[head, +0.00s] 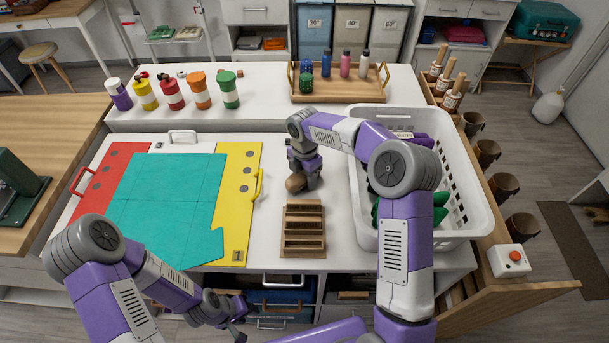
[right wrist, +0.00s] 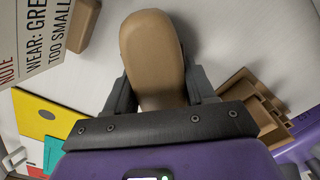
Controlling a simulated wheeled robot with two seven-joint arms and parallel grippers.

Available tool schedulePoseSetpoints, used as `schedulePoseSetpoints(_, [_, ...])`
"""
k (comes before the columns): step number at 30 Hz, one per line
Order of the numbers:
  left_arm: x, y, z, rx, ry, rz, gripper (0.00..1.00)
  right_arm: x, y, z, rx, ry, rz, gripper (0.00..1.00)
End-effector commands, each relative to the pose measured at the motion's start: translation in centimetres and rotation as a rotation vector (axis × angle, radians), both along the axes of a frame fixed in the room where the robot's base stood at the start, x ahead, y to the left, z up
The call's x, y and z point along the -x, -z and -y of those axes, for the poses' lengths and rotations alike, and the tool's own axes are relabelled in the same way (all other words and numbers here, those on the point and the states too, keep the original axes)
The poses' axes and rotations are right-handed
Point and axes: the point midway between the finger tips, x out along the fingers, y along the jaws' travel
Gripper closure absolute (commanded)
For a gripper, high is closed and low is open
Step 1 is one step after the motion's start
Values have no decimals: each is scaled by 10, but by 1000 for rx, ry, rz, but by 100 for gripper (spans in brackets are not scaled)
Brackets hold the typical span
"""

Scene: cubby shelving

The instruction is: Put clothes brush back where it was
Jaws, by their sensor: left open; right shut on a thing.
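The clothes brush has a tan, rounded wooden back and fills the upper middle of the right wrist view (right wrist: 152,55). In the head view it shows as a small brown shape (head: 295,184) under my right gripper (head: 304,178). My right gripper (right wrist: 160,92) is shut on the brush, with a dark finger on each side of it. It is over the white worktop, just behind a small slatted wooden rack (head: 304,229). Whether the brush touches the worktop is unclear. My left gripper (head: 237,318) is open and empty, low at the worktop's front edge.
A teal cloth (head: 165,200) lies on a red-and-yellow folding board (head: 237,190). A white basket (head: 463,222) with green and purple cloth stands at right. Colourful bottles (head: 172,93) and a wooden tray (head: 340,98) stand on the back shelf. A printed sign (right wrist: 35,30) is close by.

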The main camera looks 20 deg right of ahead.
Motion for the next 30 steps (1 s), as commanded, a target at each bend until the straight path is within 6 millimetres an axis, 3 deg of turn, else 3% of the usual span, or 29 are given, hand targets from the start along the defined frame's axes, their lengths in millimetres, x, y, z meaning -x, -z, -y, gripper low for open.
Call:
schedulePoseSetpoints(1, [0,1,0,0,0,0,57,0,2,0,0,0,-1,44])
schedulePoseSetpoints(6, [0,0,0,0,0,0,57,0,2,0,0,0,-1,20])
schedulePoseSetpoints(17, [0,-1,0,0,0,0,57,0,-5,0,0,0,1,20])
schedulePoseSetpoints(30, [0,-25,0,0,0,0,57,0,-93,0,0,-1,1,20])
